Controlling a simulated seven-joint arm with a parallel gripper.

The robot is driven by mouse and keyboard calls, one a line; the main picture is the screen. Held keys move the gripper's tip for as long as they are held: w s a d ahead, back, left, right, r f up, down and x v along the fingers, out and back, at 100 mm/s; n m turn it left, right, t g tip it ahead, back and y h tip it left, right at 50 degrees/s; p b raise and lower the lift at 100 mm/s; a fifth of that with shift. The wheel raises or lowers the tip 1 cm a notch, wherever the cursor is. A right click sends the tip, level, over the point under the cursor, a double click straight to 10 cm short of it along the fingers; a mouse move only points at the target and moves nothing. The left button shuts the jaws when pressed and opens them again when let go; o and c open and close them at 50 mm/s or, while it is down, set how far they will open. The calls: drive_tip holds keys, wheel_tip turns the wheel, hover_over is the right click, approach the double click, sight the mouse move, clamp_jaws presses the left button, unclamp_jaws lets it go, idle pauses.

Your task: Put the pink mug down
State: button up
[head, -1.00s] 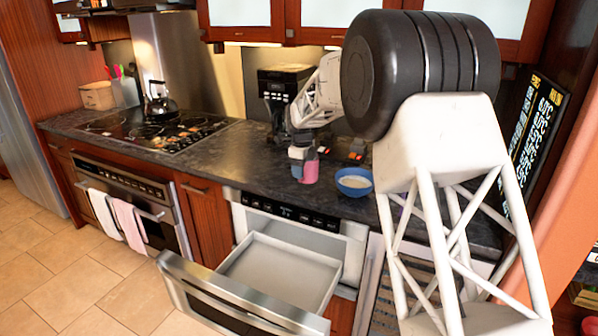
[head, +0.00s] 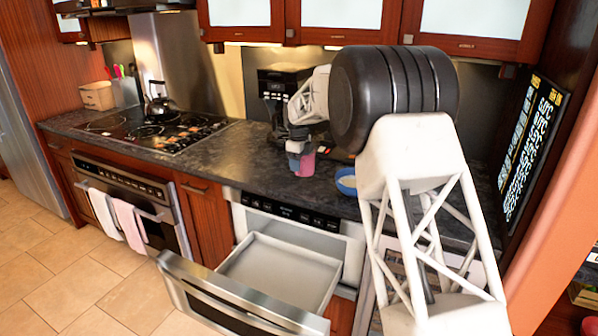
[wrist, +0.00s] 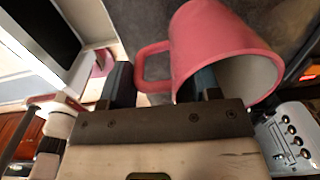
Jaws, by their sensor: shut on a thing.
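The pink mug (head: 306,162) is at my gripper (head: 298,152) over the dark countertop (head: 235,155), behind the open drawer. I cannot tell whether its base touches the counter. In the wrist view, the mug (wrist: 212,42) is tilted, with its pale inside facing lower right and its handle toward the left. My gripper (wrist: 162,88) is shut on the mug, with one dark finger left of the handle and the other at the mug's wall. The far finger's exact contact is hidden.
The microwave drawer (head: 275,277) stands pulled out below the counter. A blue bowl (head: 345,182) is right of the mug, partly hidden by my arm. A black coffee machine (head: 277,88) stands behind. The counter left of the mug is clear up to the stove (head: 150,128).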

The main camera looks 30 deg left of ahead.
drive_tip(key=shift+f, duration=0.1)
drive_tip(key=shift+f, duration=1.65)
drive_tip(key=shift+f, duration=0.15)
drive_tip(key=o, duration=1.4)
drive_tip(key=shift+c, duration=0.2)
drive_tip(key=r, duration=1.2)
drive_tip(key=shift+s+r, duration=0.15)
drive_tip(key=shift+s, duration=0.05)
